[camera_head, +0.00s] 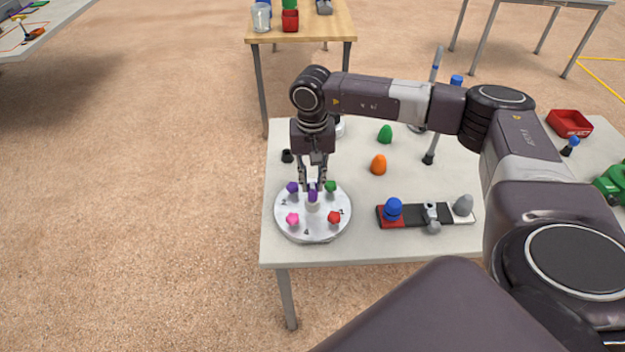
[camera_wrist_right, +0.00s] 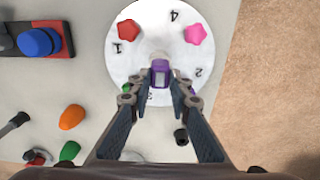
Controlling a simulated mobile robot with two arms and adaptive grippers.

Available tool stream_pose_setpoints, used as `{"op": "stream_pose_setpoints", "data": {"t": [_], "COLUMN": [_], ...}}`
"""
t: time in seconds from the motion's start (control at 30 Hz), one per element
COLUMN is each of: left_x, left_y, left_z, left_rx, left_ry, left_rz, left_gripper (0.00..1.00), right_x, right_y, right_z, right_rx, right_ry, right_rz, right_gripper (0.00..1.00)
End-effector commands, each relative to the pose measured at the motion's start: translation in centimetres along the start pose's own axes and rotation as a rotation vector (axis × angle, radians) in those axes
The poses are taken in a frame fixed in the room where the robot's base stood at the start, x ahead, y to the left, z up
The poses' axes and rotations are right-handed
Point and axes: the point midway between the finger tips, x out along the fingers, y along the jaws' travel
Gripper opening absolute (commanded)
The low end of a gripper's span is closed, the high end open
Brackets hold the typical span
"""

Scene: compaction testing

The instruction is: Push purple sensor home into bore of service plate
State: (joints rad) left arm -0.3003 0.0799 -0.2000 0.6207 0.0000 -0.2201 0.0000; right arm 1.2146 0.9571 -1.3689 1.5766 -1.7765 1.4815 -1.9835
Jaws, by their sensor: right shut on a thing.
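The service plate (camera_head: 313,232) is a round, pale disc with numbered spots, lying near the left front of the white table; it also shows in the wrist view (camera_wrist_right: 118,55). My right gripper (camera_head: 313,186) points down over the plate's middle, shut on a purple sensor (camera_head: 312,196). In the wrist view the purple sensor (camera_wrist_right: 160,74) sits between the fingertips (camera_wrist_right: 160,84). A pale part shows beneath the sensor; I cannot tell how deep it sits in a bore. A second purple piece (camera_head: 292,187) stands on the plate by the number 2. My left gripper is not in view.
Around the plate are a pink piece (camera_head: 292,219), a red one (camera_head: 334,217) and a green one (camera_head: 330,187). A red-and-black holder (camera_head: 410,216) with a blue knob lies to the right. Orange (camera_head: 378,165) and green (camera_head: 385,134) egg-shaped pieces stand behind.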

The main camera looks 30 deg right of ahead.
Motion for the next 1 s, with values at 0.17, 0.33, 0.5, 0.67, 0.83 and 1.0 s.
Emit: {"op": "stream_pose_setpoints", "data": {"t": [0.17,0.33,0.5,0.67,0.83,1.0], "left_x": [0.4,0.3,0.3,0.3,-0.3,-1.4], "left_y": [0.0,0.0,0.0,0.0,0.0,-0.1], "left_z": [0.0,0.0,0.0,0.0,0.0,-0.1], "left_rx": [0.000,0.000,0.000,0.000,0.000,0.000], "left_ry": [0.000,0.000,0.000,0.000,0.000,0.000], "left_rz": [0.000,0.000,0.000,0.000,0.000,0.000], "left_gripper": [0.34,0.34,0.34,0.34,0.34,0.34], "right_x": [0.5,0.5,0.5,0.4,-0.6,-2.3], "right_y": [0.0,0.0,0.0,0.0,0.0,0.0], "right_z": [0.0,0.0,0.0,0.0,0.0,0.0], "right_rx": [0.000,0.000,0.000,0.000,0.000,0.000], "right_ry": [0.000,0.000,0.000,0.000,0.000,0.001], "right_rz": [0.000,0.000,0.000,0.000,0.000,-0.001], "right_gripper": [0.00,0.32,0.39,0.39,0.39,0.39]}}
